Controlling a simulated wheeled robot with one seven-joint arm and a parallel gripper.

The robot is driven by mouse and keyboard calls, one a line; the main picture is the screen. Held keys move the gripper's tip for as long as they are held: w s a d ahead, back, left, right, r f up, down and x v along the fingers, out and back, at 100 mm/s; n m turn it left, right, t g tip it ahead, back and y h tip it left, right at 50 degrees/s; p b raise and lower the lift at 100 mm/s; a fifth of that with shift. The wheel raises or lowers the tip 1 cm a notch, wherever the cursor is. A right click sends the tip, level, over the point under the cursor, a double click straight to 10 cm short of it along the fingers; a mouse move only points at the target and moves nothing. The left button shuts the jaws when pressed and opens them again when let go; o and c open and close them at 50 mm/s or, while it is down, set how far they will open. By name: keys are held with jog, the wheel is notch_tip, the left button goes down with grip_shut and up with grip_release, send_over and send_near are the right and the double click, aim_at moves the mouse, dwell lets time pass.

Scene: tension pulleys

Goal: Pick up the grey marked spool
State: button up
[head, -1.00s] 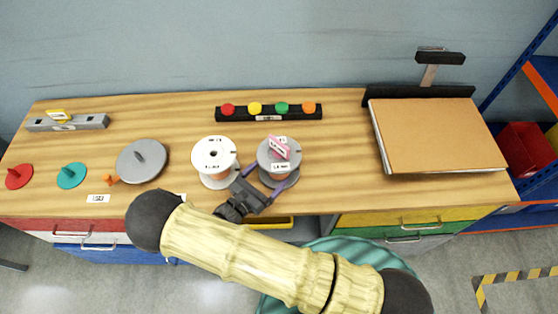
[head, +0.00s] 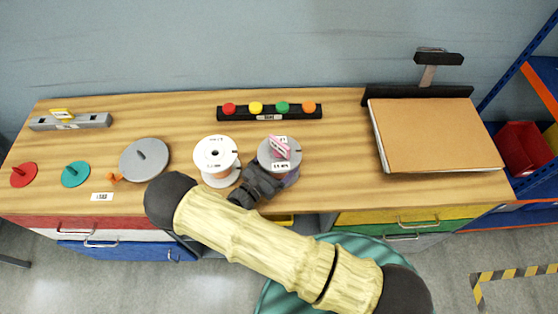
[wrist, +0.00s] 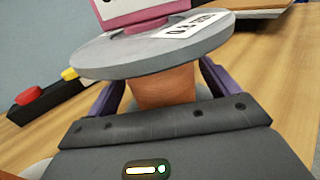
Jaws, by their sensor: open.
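The grey spool (head: 291,151) stands upright on the wooden table, with copper-coloured winding, a white label and a pink tag (head: 279,147) on top. In the wrist view, its grey top flange (wrist: 150,48) and copper core (wrist: 165,87) are close in front of my gripper (wrist: 158,95). The purple fingers are open, one on each side of the core, below the top flange. I cannot tell whether they touch it. In the head view, my gripper (head: 275,176) is at the spool's near side, and its fingers are mostly hidden.
A white spool (head: 214,154) stands close to the left of the grey one. A black rail with coloured buttons (head: 269,112) lies behind. A grey disc (head: 144,159) lies further left, and a large brown board (head: 436,134) to the right. Table between spool and board is clear.

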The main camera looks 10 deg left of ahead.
aim_at(278, 145)
jog(key=shift+d, duration=0.1)
jog(key=c, duration=1.5)
jog(key=shift+r, duration=0.15)
notch_tip(278, 145, up, 10)
jog(key=shift+f+b, duration=0.1)
jog(key=shift+b, duration=0.35)
